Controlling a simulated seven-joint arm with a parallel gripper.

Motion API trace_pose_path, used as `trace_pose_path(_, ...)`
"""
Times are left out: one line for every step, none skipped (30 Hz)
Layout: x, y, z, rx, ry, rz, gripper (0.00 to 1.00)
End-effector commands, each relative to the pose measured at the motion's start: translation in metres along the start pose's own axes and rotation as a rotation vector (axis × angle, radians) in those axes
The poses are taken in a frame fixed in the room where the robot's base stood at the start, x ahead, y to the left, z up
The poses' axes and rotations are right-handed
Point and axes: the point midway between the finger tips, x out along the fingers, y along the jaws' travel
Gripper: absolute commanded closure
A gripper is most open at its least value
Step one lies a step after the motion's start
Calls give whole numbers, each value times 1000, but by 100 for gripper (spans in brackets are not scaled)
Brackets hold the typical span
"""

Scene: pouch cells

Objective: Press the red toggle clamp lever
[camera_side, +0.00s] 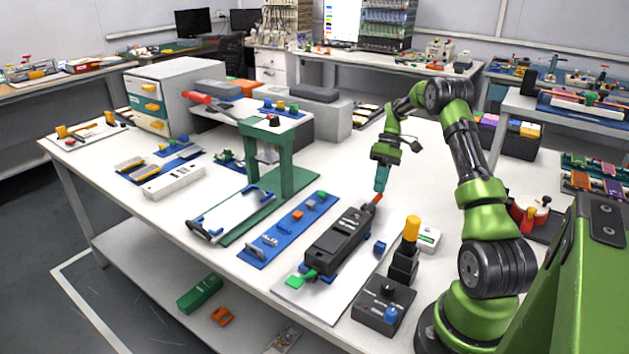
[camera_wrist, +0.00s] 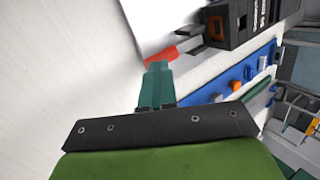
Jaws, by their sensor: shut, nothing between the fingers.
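The red lever (camera_side: 376,199) is at the far right end of a long black device (camera_side: 340,240) on a white plate. In the wrist view the red lever (camera_wrist: 161,54) lies just beyond my fingertips, joined to a dark metal bracket (camera_wrist: 205,38). My gripper (camera_side: 380,192) has teal fingers and points down right above the lever. In the wrist view my gripper (camera_wrist: 157,68) is closed with no gap and nothing held. The fingertips overlap the lever's edge in view; I cannot tell whether they touch it.
A blue strip (camera_side: 290,230) with small parts lies left of the black device. Bare white tabletop surrounds the gripper's far side.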

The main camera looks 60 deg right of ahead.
Motion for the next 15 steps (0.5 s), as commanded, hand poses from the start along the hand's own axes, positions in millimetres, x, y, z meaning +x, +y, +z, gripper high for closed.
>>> trace_pose_path(2,6,-1,-14,-4,15,100)
trace_pose_path(-1,7,-1,-13,-4,16,100)
trace_pose_path(-6,7,-1,-13,-2,16,100)
trace_pose_path(-11,7,-1,-13,-2,17,100)
trace_pose_path(-18,7,-1,-11,0,17,100)
trace_pose_path(-26,6,-1,-9,1,16,100)
trace_pose_path(-33,6,-1,-9,1,16,100)
trace_pose_path(-40,6,-1,-7,2,15,100)
trace_pose_path(-50,5,0,-6,3,13,100)
trace_pose_path(-56,5,0,-5,2,13,100)
trace_pose_path(-63,4,0,-5,3,13,100)
trace_pose_path(-71,3,0,-3,4,11,100)
trace_pose_path(-76,3,0,-2,3,10,100)
trace_pose_path(-81,3,0,-3,2,9,100)
trace_pose_path(-88,3,0,-2,3,9,100)
